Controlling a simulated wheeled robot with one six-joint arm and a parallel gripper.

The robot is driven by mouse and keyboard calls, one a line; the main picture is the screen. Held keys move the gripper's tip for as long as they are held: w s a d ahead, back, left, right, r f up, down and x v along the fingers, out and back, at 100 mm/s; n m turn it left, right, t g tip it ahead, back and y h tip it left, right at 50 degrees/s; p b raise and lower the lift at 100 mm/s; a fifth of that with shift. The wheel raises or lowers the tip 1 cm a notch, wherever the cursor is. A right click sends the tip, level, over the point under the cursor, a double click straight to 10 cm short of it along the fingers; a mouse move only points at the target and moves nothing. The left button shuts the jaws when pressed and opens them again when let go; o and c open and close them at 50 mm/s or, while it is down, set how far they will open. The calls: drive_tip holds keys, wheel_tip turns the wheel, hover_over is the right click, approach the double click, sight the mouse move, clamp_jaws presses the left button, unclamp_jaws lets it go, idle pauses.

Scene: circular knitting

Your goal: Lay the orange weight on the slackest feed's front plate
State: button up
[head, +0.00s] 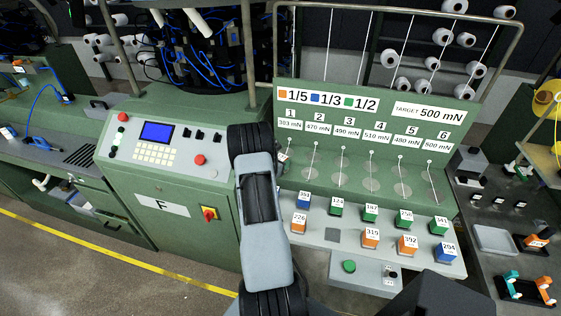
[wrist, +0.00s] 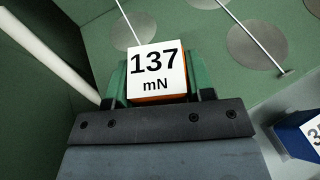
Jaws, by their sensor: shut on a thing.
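My gripper (wrist: 158,95) is shut on an orange weight (wrist: 158,98) with a white top label reading 137 mN. I cannot tell the height above the panel. In the head view, feed 1's display (head: 290,124) reads 303 mN, the lowest; the others read between 470 and 510. My arm covers part of the feed 1 area.
A shelf in front of the panel holds labelled weights, including a blue one (head: 304,201), a green one (head: 336,208) and an orange one (head: 299,224). One square slot (head: 333,236) is empty. The blue weight also shows in the wrist view (wrist: 299,140). A sign (head: 428,110) reads target 500 mN.

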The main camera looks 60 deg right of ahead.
drive_tip(key=shift+f, duration=0.2)
drive_tip(key=o, duration=1)
drive_tip(key=shift+r, duration=0.1)
drive_tip(key=shift+r, duration=0.3)
drive_tip(key=a+r+m+y+b, duration=0.15)
drive_tip(key=a+r+m, duration=0.25)
drive_tip(key=a+r, duration=0.55)
drive_tip(key=a+r+m+y+b, duration=0.15)
drive_tip(key=a+r+m, duration=0.3)
drive_tip(key=a, duration=1.05)
drive_tip(key=s+a+r+m+t+y, duration=0.2)
drive_tip(key=a+m+y, duration=0.1)
drive_tip(key=a, duration=0.5)
drive_tip(key=s+a+r+m+t+y, duration=0.2)
drive_tip(key=a+y, duration=0.2)
drive_tip(key=a, duration=0.5)
drive_tip(key=s+a+r+m+t+y, duration=0.1)
drive_tip(key=a+r+m+t+y, duration=0.1)
drive_tip(key=a, duration=0.7)
drive_tip(key=shift+s+r+m+y, duration=0.25)
drive_tip(key=shift+s+m+y, duration=0.15)
drive_tip(key=shift+m+y, duration=0.55)
